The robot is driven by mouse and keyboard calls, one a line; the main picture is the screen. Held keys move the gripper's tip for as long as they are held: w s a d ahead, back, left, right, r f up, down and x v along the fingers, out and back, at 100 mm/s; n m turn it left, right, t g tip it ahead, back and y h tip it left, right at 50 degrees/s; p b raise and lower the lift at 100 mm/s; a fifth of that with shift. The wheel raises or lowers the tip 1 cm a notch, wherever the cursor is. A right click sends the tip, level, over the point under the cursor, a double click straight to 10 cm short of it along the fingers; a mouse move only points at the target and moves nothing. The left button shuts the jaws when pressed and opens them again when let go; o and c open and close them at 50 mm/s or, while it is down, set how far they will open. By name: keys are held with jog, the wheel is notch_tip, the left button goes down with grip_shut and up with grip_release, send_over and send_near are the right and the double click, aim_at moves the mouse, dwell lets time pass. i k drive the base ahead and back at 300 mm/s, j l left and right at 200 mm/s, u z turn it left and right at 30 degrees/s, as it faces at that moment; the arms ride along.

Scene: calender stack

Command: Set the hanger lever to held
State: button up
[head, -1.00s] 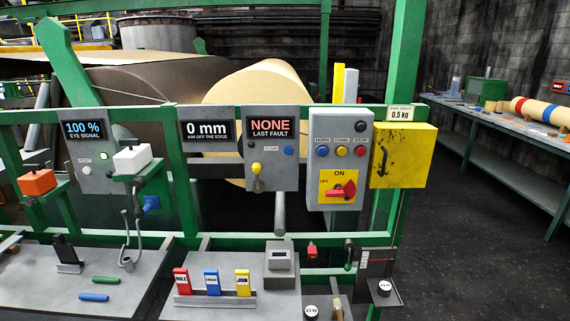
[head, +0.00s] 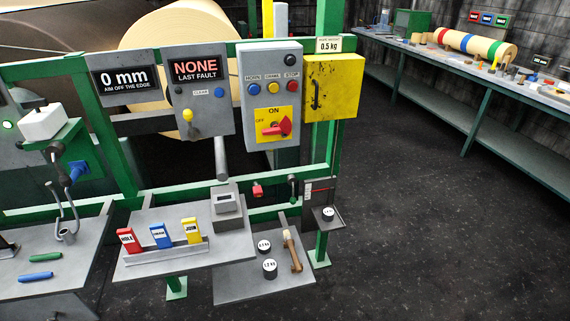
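A short dark lever with a green end (head: 293,188) sits on the lower green rail, right of a small red part (head: 257,190). It looks like the hanger lever, but I see no label naming it. It points roughly up and down; I cannot tell which setting it is in. Just right of it hangs a small grey plate, the hanger (head: 321,219), with a black-and-white weight (head: 328,212) on it. My gripper is not in view.
A grey shelf (head: 240,288) below holds two more weights (head: 270,268) and a wooden-handled mallet (head: 292,250). A yellow box (head: 332,86) and a switch panel (head: 271,95) are above. Open dark floor (head: 430,240) lies right, before a long bench (head: 440,95).

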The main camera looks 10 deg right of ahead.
aim_at(293, 200)
jog(key=i+l, duration=0.15)
jog(key=i, duration=0.25)
jog(key=i+l, duration=0.15)
jog(key=i, duration=0.25)
jog(key=i+l, duration=0.15)
jog(key=i, duration=0.2)
